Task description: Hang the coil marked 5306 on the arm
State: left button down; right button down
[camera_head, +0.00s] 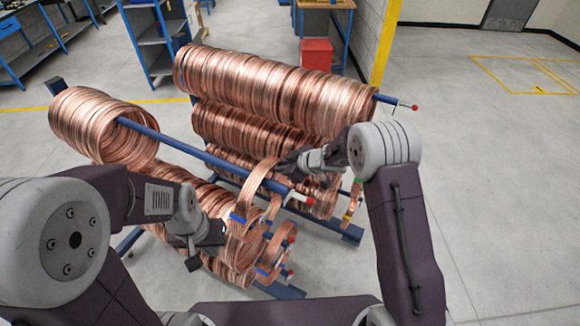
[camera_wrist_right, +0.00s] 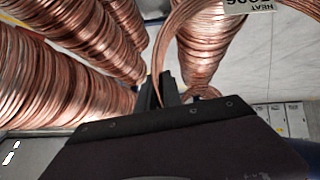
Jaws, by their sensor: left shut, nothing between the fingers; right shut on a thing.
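A thin copper coil (camera_head: 262,186) is held by my right gripper (camera_head: 288,163), which is shut on its upper edge. In the right wrist view the coil (camera_wrist_right: 172,28) curves beside my fingers (camera_wrist_right: 165,92). Its white tag (camera_wrist_right: 248,5) is upside down and cut by the frame edge, so I cannot read the full number. The coil overlaps the outer part of the upper blue arm (camera_head: 235,164) near its red tip; I cannot tell whether it is threaded around it. My left gripper (camera_head: 220,233) is shut and empty, beside the lower coils.
A large coil bundle (camera_head: 85,125) hangs at the inner end of that arm. Long rows of coils (camera_head: 270,88) fill the rack behind. Smaller coils (camera_head: 275,250) with red-tipped arms are below. The floor (camera_head: 480,180) on the right is clear.

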jog(key=shift+w+a+f, duration=0.35)
jog(key=shift+a+f, duration=0.05)
jog(key=shift+a, duration=0.25)
jog(key=shift+w+a+f, duration=0.35)
jog(key=shift+a, duration=0.25)
jog(key=c, duration=1.4)
grip_release()
